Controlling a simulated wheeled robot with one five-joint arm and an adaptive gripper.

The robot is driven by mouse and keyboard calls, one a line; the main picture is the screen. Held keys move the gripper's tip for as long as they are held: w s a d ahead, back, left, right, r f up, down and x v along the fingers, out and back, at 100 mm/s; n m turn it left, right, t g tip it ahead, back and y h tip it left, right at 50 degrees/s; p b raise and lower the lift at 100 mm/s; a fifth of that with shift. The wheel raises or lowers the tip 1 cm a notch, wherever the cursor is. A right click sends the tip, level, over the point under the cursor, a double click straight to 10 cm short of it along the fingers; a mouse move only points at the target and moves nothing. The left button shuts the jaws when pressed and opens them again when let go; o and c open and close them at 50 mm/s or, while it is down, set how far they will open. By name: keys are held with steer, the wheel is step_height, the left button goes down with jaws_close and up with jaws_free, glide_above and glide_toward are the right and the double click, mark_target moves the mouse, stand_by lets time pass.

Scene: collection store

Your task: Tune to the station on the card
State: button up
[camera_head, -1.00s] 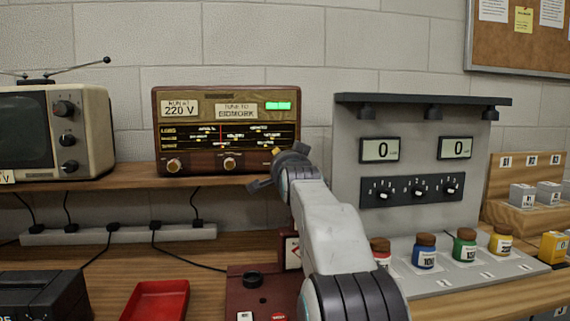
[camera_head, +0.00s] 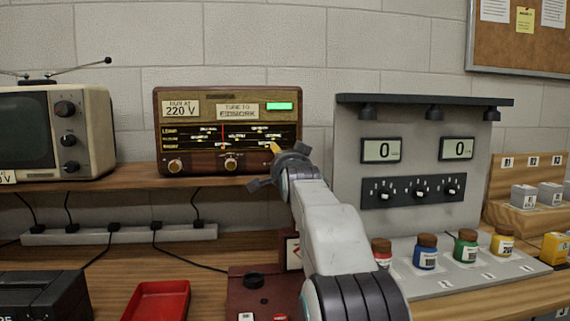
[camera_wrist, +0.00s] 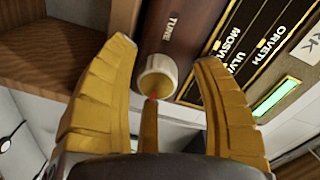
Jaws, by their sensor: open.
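The brown radio (camera_head: 205,103) stands on the wooden shelf. Its upper card (camera_head: 237,111) starts "TUNE TO"; the name looks like "EIDMORK" but is blurred. A red pointer (camera_head: 222,133) crosses the dial left of its middle. My gripper (camera_head: 276,168) is at the radio's lower right front. In the wrist view, its yellow fingers (camera_wrist: 165,55) are open on either side of a cream-rimmed knob (camera_wrist: 157,78) under the word "TUNE". Contact with the knob is not clear. This knob seems hidden behind my gripper in the head view.
An old television (camera_head: 55,133) stands left. A grey panel (camera_head: 420,120) with meters and several jars is close right of my arm. A red tray (camera_head: 157,301) lies below.

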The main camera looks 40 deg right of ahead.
steer(key=shift+s, duration=0.15)
steer(key=v, duration=1.1)
steer(key=shift+s+a, duration=0.25)
steer(key=shift+s, duration=0.05)
steer(key=shift+a, duration=0.1)
stand_by(0.3)
